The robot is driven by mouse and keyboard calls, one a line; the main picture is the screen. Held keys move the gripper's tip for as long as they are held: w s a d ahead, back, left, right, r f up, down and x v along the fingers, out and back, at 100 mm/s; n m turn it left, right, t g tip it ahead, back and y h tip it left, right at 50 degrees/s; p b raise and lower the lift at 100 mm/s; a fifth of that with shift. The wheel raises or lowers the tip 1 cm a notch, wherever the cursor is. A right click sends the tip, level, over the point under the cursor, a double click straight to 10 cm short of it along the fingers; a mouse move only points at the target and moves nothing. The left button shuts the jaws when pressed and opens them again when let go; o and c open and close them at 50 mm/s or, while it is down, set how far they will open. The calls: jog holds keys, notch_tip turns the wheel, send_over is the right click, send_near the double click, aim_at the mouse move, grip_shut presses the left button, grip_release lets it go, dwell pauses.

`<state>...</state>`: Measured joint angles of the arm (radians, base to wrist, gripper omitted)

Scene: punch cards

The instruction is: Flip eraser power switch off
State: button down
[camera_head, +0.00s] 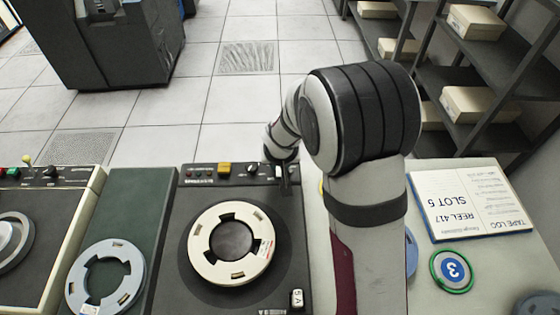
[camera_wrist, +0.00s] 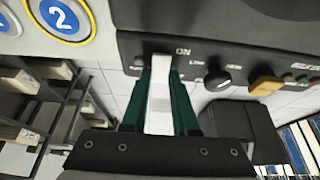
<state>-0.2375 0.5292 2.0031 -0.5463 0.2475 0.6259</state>
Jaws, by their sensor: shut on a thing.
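The white power switch lever (camera_wrist: 160,105) sticks out from a dark control panel (camera_wrist: 230,52) under an "ON" label in the wrist view. My gripper (camera_wrist: 163,78), with dark green fingers, is shut on this lever, one finger on each side. In the head view my gripper (camera_head: 284,172) reaches down to the right end of the panel (camera_head: 209,171) along the back of the eraser. The arm comes from the right. A cream reel (camera_head: 205,246) lies on top of the eraser. The lever's base is partly hidden by the fingers.
A black knob (camera_wrist: 217,80) and a yellow switch (camera_wrist: 268,84) sit beside the lever. A blue-grey reel (camera_head: 75,279) lies left of the eraser. A tape log (camera_head: 470,203) and a round "3" tag (camera_head: 452,270) lie on the right counter.

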jog(key=c, duration=0.7)
grip_release()
jog(key=v, duration=1.5)
jog(key=shift+s+r, duration=0.2)
jog(key=shift+r, duration=0.15)
jog(key=s+d+m+g, duration=0.1)
jog(key=s+m, duration=0.1)
jog(key=s, duration=0.6)
jog(key=s+d+m+g+y, duration=0.1)
jog(key=s+d+g, duration=0.1)
jog(key=s, duration=0.6)
jog(key=s+d+f+m+g, duration=0.1)
jog(key=s+d+m+g, duration=0.1)
jog(key=s, duration=0.7)
jog(key=shift+f+m+y, duration=0.1)
jog(key=shift+m+y, duration=0.2)
jog(key=shift+y, duration=0.1)
